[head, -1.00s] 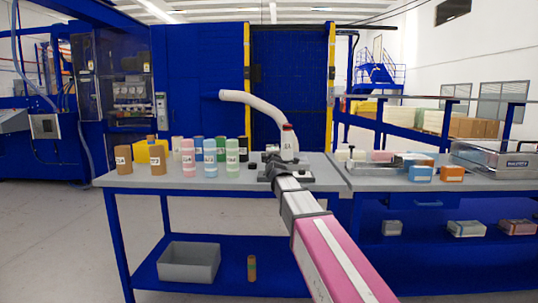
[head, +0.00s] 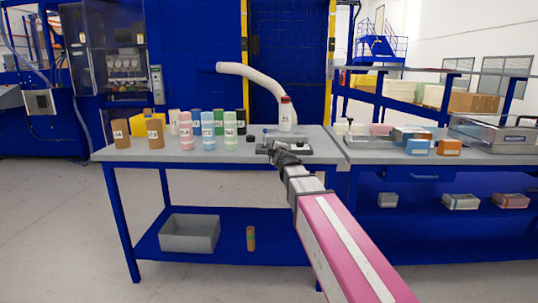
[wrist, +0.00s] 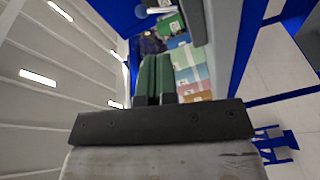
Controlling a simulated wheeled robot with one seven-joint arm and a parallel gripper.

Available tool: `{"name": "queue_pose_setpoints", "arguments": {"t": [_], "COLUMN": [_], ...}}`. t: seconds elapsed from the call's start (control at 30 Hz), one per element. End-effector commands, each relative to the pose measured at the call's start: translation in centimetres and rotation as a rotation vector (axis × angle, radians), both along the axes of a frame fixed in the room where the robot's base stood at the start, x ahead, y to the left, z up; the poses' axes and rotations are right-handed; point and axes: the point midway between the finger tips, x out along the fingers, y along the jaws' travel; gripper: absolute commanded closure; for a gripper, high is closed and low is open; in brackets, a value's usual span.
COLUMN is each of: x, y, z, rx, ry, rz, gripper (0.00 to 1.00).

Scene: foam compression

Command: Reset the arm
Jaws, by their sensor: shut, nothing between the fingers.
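My arm, pink and white, reaches from the lower right of the head view towards the table. My gripper (head: 281,154) is at its far end, over or near the grey tabletop (head: 215,156) by a small grey device (head: 310,149); the fingers are too small there to tell apart. In the wrist view, two green-faced fingers of my gripper (wrist: 157,62) lie side by side beyond a dark bar. They are shut, with nothing seen between them.
Several labelled cylinders (head: 208,128) stand on the table left of my gripper. A red-capped white bottle (head: 286,114) stands behind it. Orange and blue blocks (head: 418,147) lie to the right. A grey bin (head: 190,234) sits on the lower shelf. The floor at left is clear.

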Motion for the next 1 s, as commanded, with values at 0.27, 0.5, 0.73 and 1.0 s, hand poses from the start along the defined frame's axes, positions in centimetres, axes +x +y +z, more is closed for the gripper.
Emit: {"name": "queue_pose_setpoints", "arguments": {"t": [0.27, 0.5, 0.73, 1.0], "x": [-6.6, -15.6, -25.8, -31.5], "y": [-4.8, -9.8, -14.3, -16.6], "z": [-16.8, -28.6, -36.1, -38.7], "rx": [0.325, 0.6, 0.8, 0.881], "ry": [0.58, 1.037, 1.334, 1.426], "rz": [-0.086, -0.403, -0.869, -1.187], "gripper": [1.0, 1.0, 1.0, 1.0]}}
